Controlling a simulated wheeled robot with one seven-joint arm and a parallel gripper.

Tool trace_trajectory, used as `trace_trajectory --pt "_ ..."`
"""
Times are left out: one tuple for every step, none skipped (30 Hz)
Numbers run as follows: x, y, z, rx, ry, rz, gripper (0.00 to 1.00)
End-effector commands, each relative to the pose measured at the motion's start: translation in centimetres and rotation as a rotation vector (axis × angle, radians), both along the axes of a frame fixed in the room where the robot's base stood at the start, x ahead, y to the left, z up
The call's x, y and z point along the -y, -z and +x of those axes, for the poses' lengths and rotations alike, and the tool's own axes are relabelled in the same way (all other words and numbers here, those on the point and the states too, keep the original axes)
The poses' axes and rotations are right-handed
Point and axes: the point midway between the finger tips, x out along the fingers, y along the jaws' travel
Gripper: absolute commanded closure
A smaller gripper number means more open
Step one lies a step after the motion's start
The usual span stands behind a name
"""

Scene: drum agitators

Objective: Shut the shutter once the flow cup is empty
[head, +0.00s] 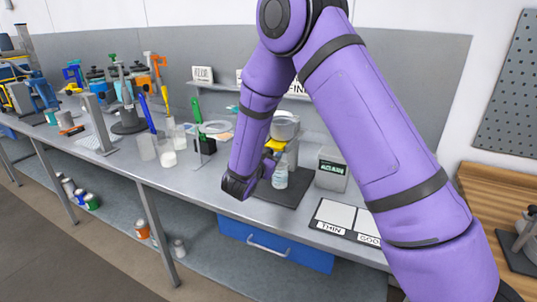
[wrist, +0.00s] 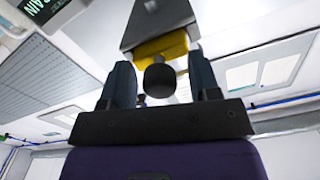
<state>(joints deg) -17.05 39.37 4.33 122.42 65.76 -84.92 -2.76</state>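The flow cup (head: 284,126) is a grey metal cup on a stand at the back of the bench, partly behind my arm. Whether it holds liquid cannot be seen. Its yellow shutter (head: 275,145) shows just below it, and also in the wrist view (wrist: 160,47). A dark round knob (wrist: 160,79) hangs at the shutter. My gripper (head: 270,163) is beside the shutter. In the wrist view its fingers (wrist: 161,76) stand on either side of the knob, with gaps showing on both sides. A pale clear vessel (head: 280,176) stands below the cup.
A grey box with a green-lit display (head: 332,169) stands right of the stand; its text is too small to read fully. Cards marked THIN (head: 335,213) and GOOD (head: 368,224) lie in front.

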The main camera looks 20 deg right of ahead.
Motion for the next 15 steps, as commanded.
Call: trace_trajectory --pt "0.0 0.0 0.0 0.000 0.000 0.000 0.44" --pt "0.0 0.0 0.0 0.000 0.000 0.000 0.44" --pt "0.0 0.0 0.0 0.000 0.000 0.000 0.44" --pt "-0.1 0.0 -0.1 -0.001 0.000 0.001 0.44" --pt "-0.2 0.0 -0.2 0.000 -0.001 0.000 0.44" --pt "-0.4 0.0 -0.3 0.000 -0.001 0.000 0.44" --pt "-0.6 0.0 -0.5 -0.001 -0.002 0.000 0.44" --pt "-0.8 0.0 -0.7 -0.002 -0.002 0.000 0.44" --pt "-1.2 0.0 -1.1 -0.002 -0.003 0.000 0.44" --pt "-1.5 0.0 -1.4 -0.002 -0.004 0.001 0.44" --pt "-1.9 0.0 -1.8 -0.002 -0.005 0.001 0.44" --pt "-2.4 0.0 -2.3 -0.001 -0.004 0.000 0.44" --pt "-2.9 0.0 -2.7 -0.001 -0.004 0.001 0.44" --pt "-3.3 0.0 -3.1 -0.001 -0.004 0.001 0.44" --pt "-3.8 0.0 -3.7 -0.001 -0.005 0.001 0.44"
